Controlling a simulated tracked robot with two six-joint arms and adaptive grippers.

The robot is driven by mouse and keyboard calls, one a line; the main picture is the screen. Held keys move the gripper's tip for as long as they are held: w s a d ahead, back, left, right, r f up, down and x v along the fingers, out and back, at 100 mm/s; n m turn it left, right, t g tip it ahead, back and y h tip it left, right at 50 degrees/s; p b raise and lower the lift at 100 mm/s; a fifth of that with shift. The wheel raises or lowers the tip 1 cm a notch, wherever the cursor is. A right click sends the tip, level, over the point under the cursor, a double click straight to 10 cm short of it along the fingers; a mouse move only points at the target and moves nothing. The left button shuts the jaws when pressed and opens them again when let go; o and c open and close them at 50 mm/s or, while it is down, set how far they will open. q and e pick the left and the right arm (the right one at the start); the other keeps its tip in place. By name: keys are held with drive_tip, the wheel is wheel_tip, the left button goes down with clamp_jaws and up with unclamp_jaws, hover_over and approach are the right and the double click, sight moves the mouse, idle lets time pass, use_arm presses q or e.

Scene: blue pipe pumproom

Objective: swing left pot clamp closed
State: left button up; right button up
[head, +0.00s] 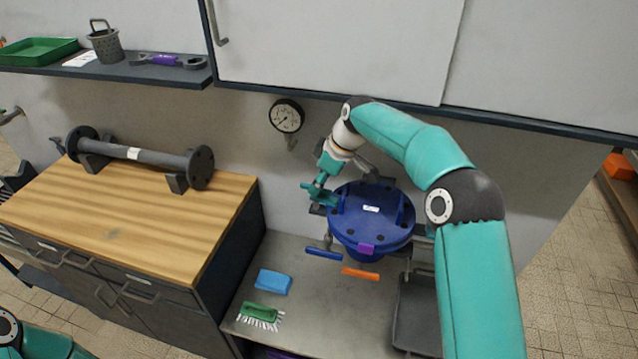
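The blue pot (371,228) with its round lid stands above the grey bench, against the wall. A small white label and a purple tab (366,249) show on it. My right gripper (316,191) reaches down to the left rim of the pot, at a dark bracket (318,210) that looks like the left clamp. The fingers cover part of this clamp, so its exact position and any contact are unclear. I cannot tell whether the fingers are open or shut. Only a piece of my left arm shows at the bottom left; its gripper is out of view.
A blue bar (323,253) and an orange bar (360,274) show below the pot. A blue sponge (273,282) and green brush (260,316) lie on the bench. A pressure gauge (286,116) is on the wall. A flanged pipe (140,155) rests on the wooden worktop (120,220).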

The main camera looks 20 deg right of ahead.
idle(0.3)
drive_tip(key=v, duration=1.1)
drive_tip(key=shift+r, duration=0.35)
drive_tip(key=shift+s+d, duration=0.1)
